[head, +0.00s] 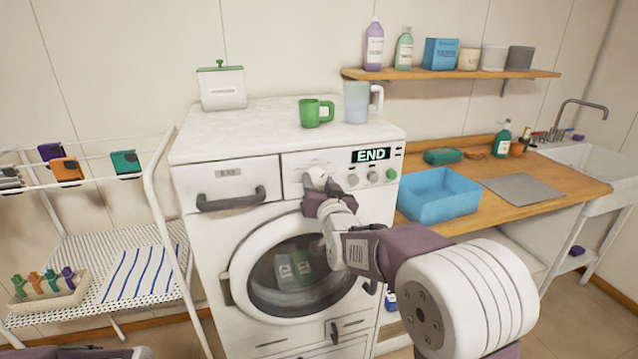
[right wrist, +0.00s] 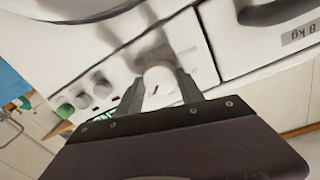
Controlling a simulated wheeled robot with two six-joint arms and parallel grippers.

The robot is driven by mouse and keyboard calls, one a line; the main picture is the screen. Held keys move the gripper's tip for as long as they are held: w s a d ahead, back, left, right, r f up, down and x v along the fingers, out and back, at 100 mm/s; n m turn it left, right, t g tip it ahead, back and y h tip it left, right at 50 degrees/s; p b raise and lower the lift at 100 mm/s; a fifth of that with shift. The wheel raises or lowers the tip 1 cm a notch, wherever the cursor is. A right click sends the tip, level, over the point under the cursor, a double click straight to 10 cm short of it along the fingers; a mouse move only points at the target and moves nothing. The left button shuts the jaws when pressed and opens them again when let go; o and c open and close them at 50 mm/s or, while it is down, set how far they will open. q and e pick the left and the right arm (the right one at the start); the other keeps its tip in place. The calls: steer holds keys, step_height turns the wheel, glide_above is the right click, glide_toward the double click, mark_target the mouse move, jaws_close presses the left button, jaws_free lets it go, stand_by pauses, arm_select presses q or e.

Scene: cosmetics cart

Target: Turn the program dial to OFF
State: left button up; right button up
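The white washing machine (head: 225,265) stands in the middle of the head view, and its display (head: 371,155) reads END. The round white program dial (head: 317,179) is on its front panel, left of the display. My right gripper (head: 316,196) is at the dial. In the right wrist view the dial (right wrist: 160,80) sits between the two fingertips of my right gripper (right wrist: 160,84), which appear to press on its sides. I cannot read the dial's markings or its pointer. Only part of my left arm shows at the bottom left; its gripper is out of view.
Smaller knobs (head: 353,180) and a green button (head: 391,173) sit right of the dial. A green mug (head: 312,114) and a clear jug (head: 357,103) stand on top. A drying rack (head: 160,190) is on the left, a blue basin (head: 437,196) on the right counter.

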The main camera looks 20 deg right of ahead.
steer(key=shift+f+n+b, duration=0.15)
steer(key=shift+n+b, duration=0.55)
steer(key=shift+n, duration=0.4)
steer(key=n+b, duration=0.1)
steer(key=n, duration=0.1)
steer(key=shift+n, duration=0.3)
steer(key=n+b, duration=0.2)
steer(key=n, duration=0.3)
steer(key=shift+t, duration=0.3)
steer(key=shift+n, duration=0.3)
steer(key=o, duration=1.4)
